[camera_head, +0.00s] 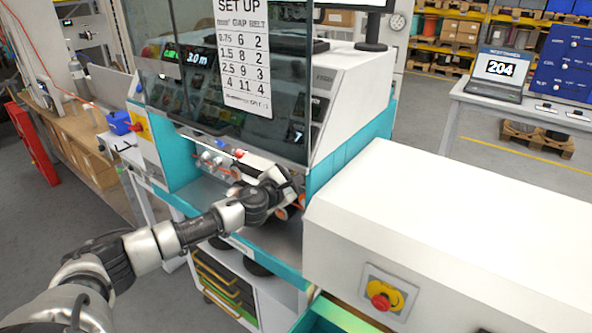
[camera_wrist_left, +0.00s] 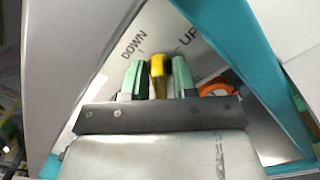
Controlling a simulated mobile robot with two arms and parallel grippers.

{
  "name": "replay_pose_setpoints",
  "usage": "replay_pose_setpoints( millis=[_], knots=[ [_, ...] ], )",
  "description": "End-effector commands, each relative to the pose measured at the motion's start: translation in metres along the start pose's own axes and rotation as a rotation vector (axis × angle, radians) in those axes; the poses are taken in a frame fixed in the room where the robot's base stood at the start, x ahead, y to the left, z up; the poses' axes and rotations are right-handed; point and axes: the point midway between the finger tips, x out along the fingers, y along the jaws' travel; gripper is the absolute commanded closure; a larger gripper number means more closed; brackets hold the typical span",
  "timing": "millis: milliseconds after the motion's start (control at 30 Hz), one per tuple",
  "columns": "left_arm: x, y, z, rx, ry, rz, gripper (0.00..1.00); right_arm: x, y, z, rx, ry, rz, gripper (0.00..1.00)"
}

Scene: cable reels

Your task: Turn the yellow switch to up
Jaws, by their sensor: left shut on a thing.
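The yellow switch (camera_wrist_left: 158,68) shows in the left wrist view, on a pale panel with the printed words DOWN on its left and UP on its right. My left gripper (camera_wrist_left: 158,82) has its green-padded fingers on both sides of the switch and is shut on it. The switch points upward in this view, between the two words; its exact setting is hard to tell. In the head view my left gripper (camera_head: 282,190) is inside the machine's open bay, and the switch is hidden there. My right gripper is not in view.
An orange ring-shaped part (camera_wrist_left: 214,90) sits just right of the fingers. A dark clear guard (camera_head: 240,75) with a SET UP sheet hangs above my gripper. A white cover with a red emergency button (camera_head: 381,301) stands at the right. Teal frame edges border the bay.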

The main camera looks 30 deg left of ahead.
Motion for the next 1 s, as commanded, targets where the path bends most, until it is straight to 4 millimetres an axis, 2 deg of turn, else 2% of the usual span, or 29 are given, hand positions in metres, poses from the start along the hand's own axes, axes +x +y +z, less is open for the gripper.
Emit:
replay_pose_setpoints(
  millis=[400,1000],
  knots=[
    [0.0,0.002,0.002,0.345,0.001,-0.001,0.86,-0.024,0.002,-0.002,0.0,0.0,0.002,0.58],
    [0.0,0.001,0.002,0.747,0.0,-0.001,0.86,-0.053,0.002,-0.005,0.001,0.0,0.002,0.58]
  ],
)
